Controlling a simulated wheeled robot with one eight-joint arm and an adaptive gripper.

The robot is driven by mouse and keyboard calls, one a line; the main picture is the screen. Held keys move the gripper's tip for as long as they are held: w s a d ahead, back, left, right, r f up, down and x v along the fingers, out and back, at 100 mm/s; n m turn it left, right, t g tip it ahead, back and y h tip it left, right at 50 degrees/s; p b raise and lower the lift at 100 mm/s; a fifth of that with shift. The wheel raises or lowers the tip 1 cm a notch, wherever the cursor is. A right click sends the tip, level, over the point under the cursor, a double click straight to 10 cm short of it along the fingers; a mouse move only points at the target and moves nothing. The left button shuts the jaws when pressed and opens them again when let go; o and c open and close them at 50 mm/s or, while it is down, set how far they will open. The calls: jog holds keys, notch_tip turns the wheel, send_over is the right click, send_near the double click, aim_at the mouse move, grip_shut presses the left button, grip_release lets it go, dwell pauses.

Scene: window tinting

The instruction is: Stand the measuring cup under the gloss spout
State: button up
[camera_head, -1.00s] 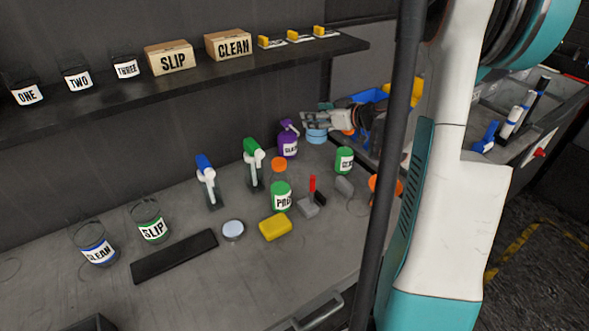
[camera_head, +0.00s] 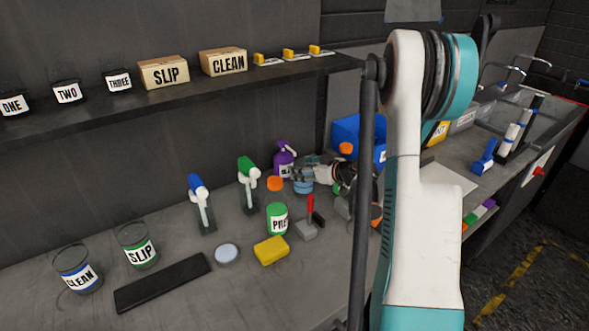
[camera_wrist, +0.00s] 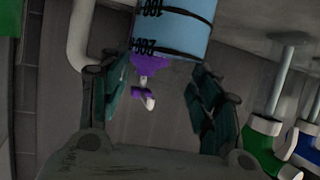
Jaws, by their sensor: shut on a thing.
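My gripper (camera_head: 312,174) is shut on the measuring cup, a light blue cup (camera_head: 303,186) with black marks. In the wrist view the cup (camera_wrist: 175,30) sits between the far ends of the fingers, its marks upside down in that picture. The purple pump bottle (camera_head: 284,163) stands at the back of the bench, its label partly covered and hard to read. The cup is in front of it and slightly right. The purple spout with a pale tip (camera_wrist: 147,98) shows beside the cup in the wrist view. I cannot tell whether the cup touches the bench.
A green PRE jar (camera_head: 277,219), an orange-topped thing (camera_head: 275,183) and a red-handled tool (camera_head: 309,217) stand in front. A yellow sponge (camera_head: 271,250) lies nearer. A blue bin (camera_head: 358,140) is behind right.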

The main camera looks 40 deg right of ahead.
aim_at(295, 165)
jog(key=shift+w, duration=0.45)
jog(key=w, duration=0.3)
jog(key=shift+w+a+b, duration=0.3)
jog(key=shift+b, duration=0.1)
jog(key=shift+f+b, duration=0.35)
jog(key=shift+f, duration=0.25)
jog(key=shift+d, duration=0.1)
jog(key=o, duration=1.2)
jog(key=shift+f, duration=0.1)
